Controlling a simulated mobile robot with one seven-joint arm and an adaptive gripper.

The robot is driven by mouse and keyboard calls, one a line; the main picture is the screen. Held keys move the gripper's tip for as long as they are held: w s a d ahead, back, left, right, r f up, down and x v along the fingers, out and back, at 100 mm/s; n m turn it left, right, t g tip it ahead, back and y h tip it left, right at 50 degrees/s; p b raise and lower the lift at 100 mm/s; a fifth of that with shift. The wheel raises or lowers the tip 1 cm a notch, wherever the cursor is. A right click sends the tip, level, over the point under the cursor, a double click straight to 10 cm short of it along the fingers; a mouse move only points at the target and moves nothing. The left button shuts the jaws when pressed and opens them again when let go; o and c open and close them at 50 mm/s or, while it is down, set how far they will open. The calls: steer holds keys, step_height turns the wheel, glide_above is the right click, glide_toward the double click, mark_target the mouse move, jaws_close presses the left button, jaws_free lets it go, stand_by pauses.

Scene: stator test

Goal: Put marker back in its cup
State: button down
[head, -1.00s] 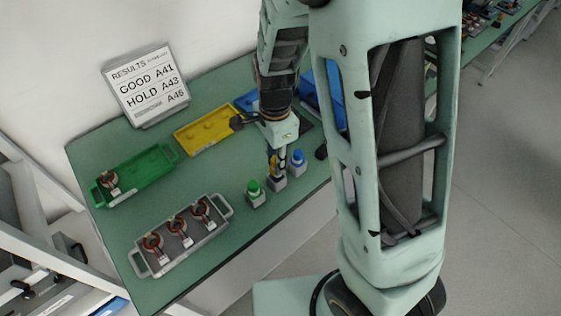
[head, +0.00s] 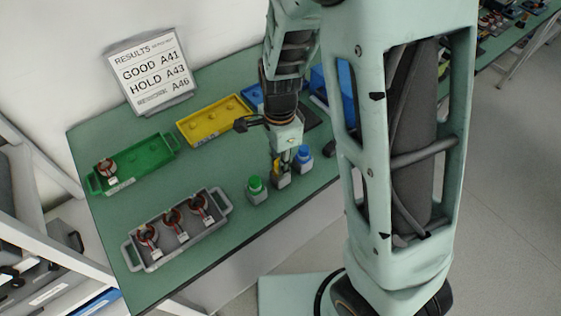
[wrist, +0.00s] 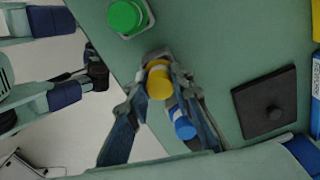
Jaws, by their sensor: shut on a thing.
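My gripper (head: 279,172) is shut on the yellow marker (wrist: 159,80); its yellow top shows between the two fingers in the wrist view. In the head view the fingers point down at a small grey cup (head: 282,183), between the green marker's cup and the blue marker. The fingers hide much of the marker and cup, so I cannot tell how deep its lower end sits. The green marker (head: 256,184) stands in its own cup to the left. The blue marker (head: 303,154) stands to the right, close beside the gripper; it also shows beside a finger in the wrist view (wrist: 182,122).
A grey tray (head: 152,262) with copper-wound stators lies at the front left of the green table (head: 215,170). A green tray (head: 140,167) with one stator and a yellow tray (head: 212,121) lie behind. A dark square plate (wrist: 266,102) is near the gripper. The table's front edge is close.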

steer(key=shift+f, duration=0.35)
steer(key=c, duration=1.7)
jaws_free()
step_height(320, 180, up, 13)
steer(key=shift+p, duration=0.7)
